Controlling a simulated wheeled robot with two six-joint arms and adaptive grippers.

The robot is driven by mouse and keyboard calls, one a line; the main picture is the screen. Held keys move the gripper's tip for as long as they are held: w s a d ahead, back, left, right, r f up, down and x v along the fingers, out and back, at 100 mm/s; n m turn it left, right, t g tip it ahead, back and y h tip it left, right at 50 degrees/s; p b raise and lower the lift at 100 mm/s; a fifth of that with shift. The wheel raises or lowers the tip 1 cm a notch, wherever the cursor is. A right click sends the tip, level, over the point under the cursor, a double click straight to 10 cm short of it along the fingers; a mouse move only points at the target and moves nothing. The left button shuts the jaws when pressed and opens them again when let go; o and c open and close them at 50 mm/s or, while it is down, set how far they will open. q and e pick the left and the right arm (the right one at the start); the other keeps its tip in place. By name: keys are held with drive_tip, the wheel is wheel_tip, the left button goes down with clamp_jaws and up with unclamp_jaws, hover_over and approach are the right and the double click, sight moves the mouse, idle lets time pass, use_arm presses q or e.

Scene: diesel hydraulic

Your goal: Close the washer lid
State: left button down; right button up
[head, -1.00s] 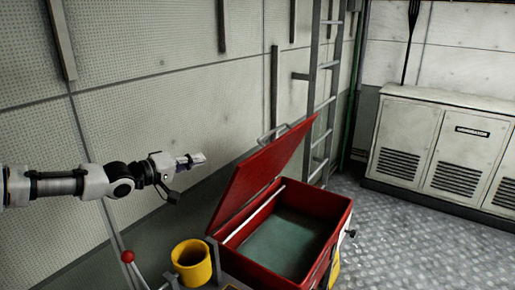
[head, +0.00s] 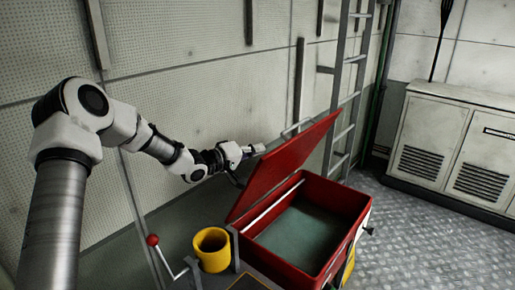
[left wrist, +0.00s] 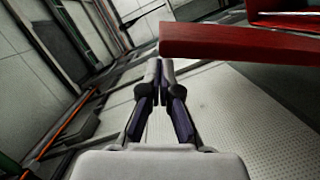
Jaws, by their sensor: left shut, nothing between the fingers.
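The washer is an open red box (head: 362,200) with a grey-green inside. Its red lid (head: 285,165) stands raised and tilted back toward the wall, with a metal handle (head: 297,127) at its top edge. My left gripper (head: 262,148) is shut and empty, behind and to the left of the lid near its upper part. In the left wrist view the shut fingertips (left wrist: 158,62) show just below the red lid edge (left wrist: 235,42); I cannot tell if they touch it. My right gripper is not in view.
A yellow cup-like holder (head: 212,250) and a lever with a red knob (head: 153,240) stand left of the washer. A ladder (head: 348,100) is fixed to the wall behind. White cabinets (head: 440,140) stand at the right, with clear metal floor (head: 420,235) before them.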

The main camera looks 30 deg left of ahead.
use_arm(q)
drive_tip(key=shift+s+d, duration=0.1)
drive_tip(key=shift+d, duration=0.15)
drive_tip(key=shift+f, duration=0.2)
drive_tip(key=shift+w, duration=0.2)
